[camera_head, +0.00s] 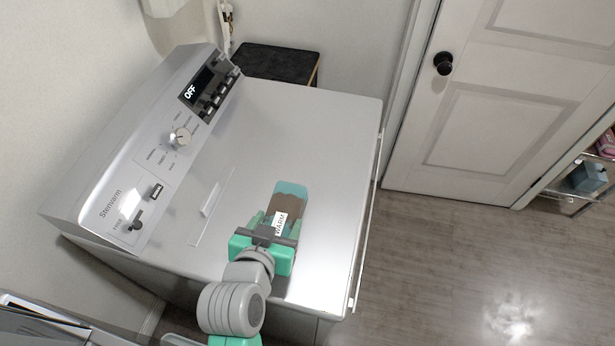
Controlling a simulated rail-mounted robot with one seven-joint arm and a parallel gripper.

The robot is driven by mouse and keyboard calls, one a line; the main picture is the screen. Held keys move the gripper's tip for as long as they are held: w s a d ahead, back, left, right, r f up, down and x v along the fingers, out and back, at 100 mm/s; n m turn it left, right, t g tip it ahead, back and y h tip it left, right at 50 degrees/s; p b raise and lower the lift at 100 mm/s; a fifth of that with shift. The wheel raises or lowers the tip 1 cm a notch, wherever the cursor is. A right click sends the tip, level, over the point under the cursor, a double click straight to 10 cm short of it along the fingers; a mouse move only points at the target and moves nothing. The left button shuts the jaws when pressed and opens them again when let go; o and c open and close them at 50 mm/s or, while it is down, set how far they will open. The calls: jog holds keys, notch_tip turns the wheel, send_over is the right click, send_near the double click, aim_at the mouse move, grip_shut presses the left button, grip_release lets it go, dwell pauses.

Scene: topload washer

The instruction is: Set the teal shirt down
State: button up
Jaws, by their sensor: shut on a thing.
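The washer's control panel (165,140) rises along the left, its display reading "OFF". The lid around the shirt is bare. A black-topped stand (275,64) is behind the washer. A white door (490,110) and a shelf (585,180) are at right, beyond open floor (450,260).

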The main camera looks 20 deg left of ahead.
jog(key=shift+w+a+f+b, duration=0.15)
jog(key=shift+w+a+f, duration=0.65)
jog(key=shift+w+a, duration=1.05)
jog(key=shift+w+a+f+b, duration=0.1)
jog(key=shift+w+a+f, duration=0.8)
jog(key=shift+w, duration=1.8)
jog(key=shift+w+a+f+b, duration=0.15)
jog(key=shift+w+a+f, duration=0.6)
jog(key=shift+w+a, duration=1.1)
jog(key=shift+w+d, duration=0.45)
jog(key=shift+f, duration=0.25)
jog(key=o, duration=1.1)
jog(key=shift+c, duration=0.2)
jog(key=shift+r, duration=0.25)
jog(key=p+v, duration=0.1)
jog(key=v, duration=1.1)
